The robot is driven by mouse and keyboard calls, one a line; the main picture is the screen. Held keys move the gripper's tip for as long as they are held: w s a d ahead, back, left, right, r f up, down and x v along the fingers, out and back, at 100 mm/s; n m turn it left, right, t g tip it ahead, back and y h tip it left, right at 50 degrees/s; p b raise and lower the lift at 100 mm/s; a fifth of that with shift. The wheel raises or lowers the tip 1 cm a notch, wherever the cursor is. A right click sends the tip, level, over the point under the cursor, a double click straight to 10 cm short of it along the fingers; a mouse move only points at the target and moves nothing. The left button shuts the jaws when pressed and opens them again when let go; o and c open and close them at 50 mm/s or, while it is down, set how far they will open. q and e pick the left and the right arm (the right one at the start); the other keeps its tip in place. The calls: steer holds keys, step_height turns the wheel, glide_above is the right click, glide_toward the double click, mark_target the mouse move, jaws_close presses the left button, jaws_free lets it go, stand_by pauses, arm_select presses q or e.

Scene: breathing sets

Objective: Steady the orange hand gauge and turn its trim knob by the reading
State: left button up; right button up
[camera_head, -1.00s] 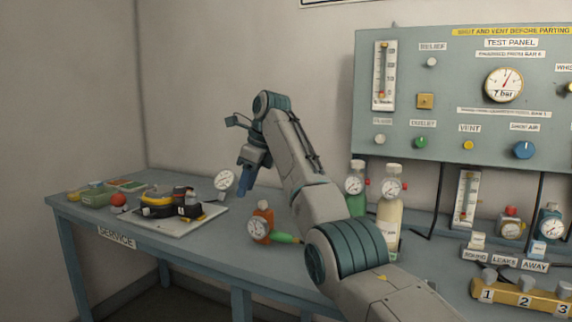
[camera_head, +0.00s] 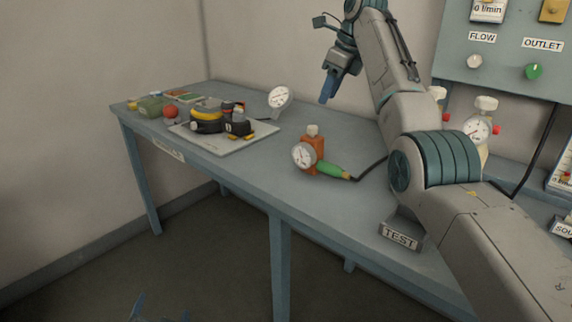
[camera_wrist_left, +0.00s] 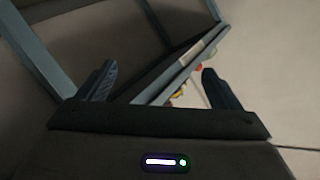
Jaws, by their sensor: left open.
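The orange hand gauge (camera_head: 317,145) stands upright on the bench, its white dial (camera_head: 303,156) facing front left. A pale knob (camera_head: 312,130) sits on its top; the dial reading is too small to make out. A green fitting (camera_head: 332,170) lies at its lower right, with a black hose leading right. My right gripper (camera_head: 328,88) hangs above and behind the gauge, apart from it; its fingers overlap from this side. My left gripper (camera_head: 162,310) shows only its fingertips at the bottom edge, low in front of the bench. In the left wrist view my left gripper (camera_wrist_left: 160,84) is open and empty.
A pale tray (camera_head: 228,141) with black and yellow gear is on the bench's left part, a round white gauge (camera_head: 280,97) behind it. A red ball-like thing (camera_head: 171,111) and green box (camera_head: 152,106) lie farther left. A TEST sign (camera_head: 400,235) stands at the front edge.

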arm_select(q)
steer(key=w+d+r+m+t+h, duration=0.2)
steer(key=w+d+r+m+t, duration=0.25)
steer(key=w+r+m, duration=0.35)
steer(key=w+d+r+m+t+h, duration=0.2)
steer(key=w+d+r+m+t, duration=0.25)
steer(key=r+m, duration=0.4)
steer(key=m+g+h, duration=0.8)
steer(key=m+h, duration=0.4)
steer(key=m, duration=1)
glide_toward(310, 153)
steer(key=w, duration=0.2)
steer(key=w+f, duration=0.1)
steer(key=shift+w+a+f, duration=0.1)
steer(key=shift+a, duration=0.2)
steer(key=shift+w+d+f+m+g+y, duration=0.1)
steer(key=shift+w+d+m+g+y, duration=0.05)
steer(key=shift+w+m+g+y, duration=0.2)
steer(key=x, duration=1)
steer(key=shift+w+d, duration=0.15)
steer(key=shift+w, duration=0.1)
